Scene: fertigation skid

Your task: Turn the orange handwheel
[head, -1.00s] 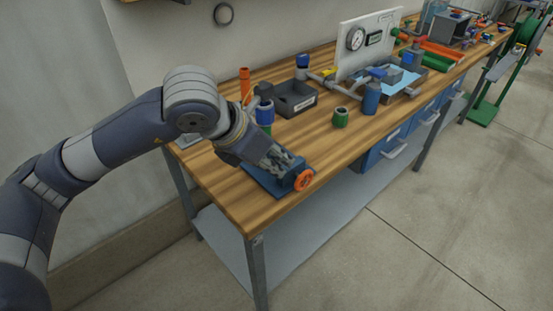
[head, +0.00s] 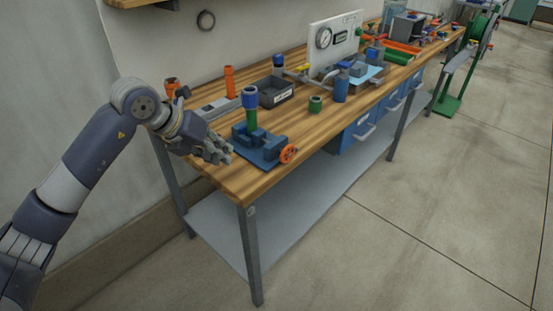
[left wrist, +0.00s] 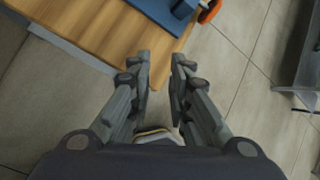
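The orange handwheel (head: 288,154) sits on the front-right end of a blue vise (head: 262,158) near the bench's front edge. A green upright piece with a blue top (head: 250,105) stands in the vise. My left gripper (head: 229,154) is left of the vise, apart from the handwheel, with nothing in it. In the left wrist view its fingers (left wrist: 162,60) are apart with an empty gap. The handwheel shows partly there at the top edge (left wrist: 209,11), beyond the fingertips, beside a blue corner of the vise (left wrist: 170,12). My right gripper is not in view.
The wooden bench (head: 225,182) also holds an orange cylinder (head: 229,82), a dark bin (head: 277,93), a green fitting (head: 315,104), a blue cylinder (head: 341,90) and a gauge panel (head: 335,42). The floor in front is clear.

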